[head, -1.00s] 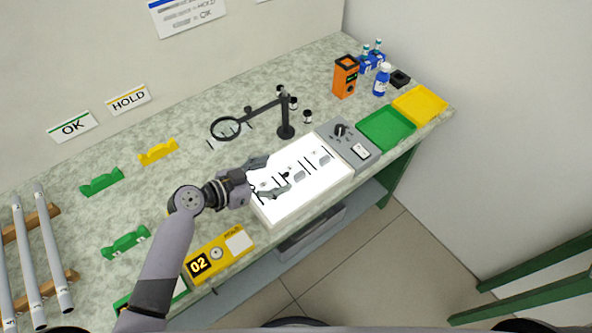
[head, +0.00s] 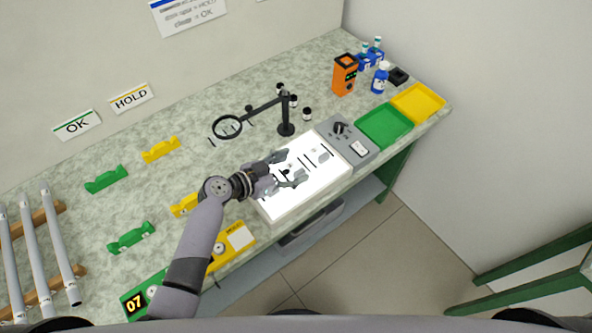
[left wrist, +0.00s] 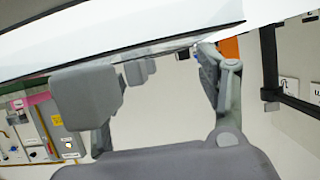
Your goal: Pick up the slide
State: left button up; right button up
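A lit white panel (head: 335,165) lies on the bench, with thin dark strips (head: 309,162) and small grey pieces on it. I cannot tell which of these is the slide. My left gripper (head: 289,168) is over the left part of the panel, fingers apart, and hides some of what lies there. In the left wrist view the open gripper (left wrist: 165,85) shows its two grey fingers well apart, with no clearly held object between them. A bright white surface crosses the top of that view. My right gripper is not in view.
A magnifier on a stand (head: 286,128) rises behind the panel. A grey control box (head: 357,158), a green tray (head: 386,126) and a yellow tray (head: 419,102) sit to its right. Green and yellow cradles and grey rods (head: 62,250) are to the left.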

aim_at(291, 173)
pick_arm(q)
jog(key=c, duration=0.9)
notch_tip(291, 173, up, 20)
jog(key=b, duration=0.1)
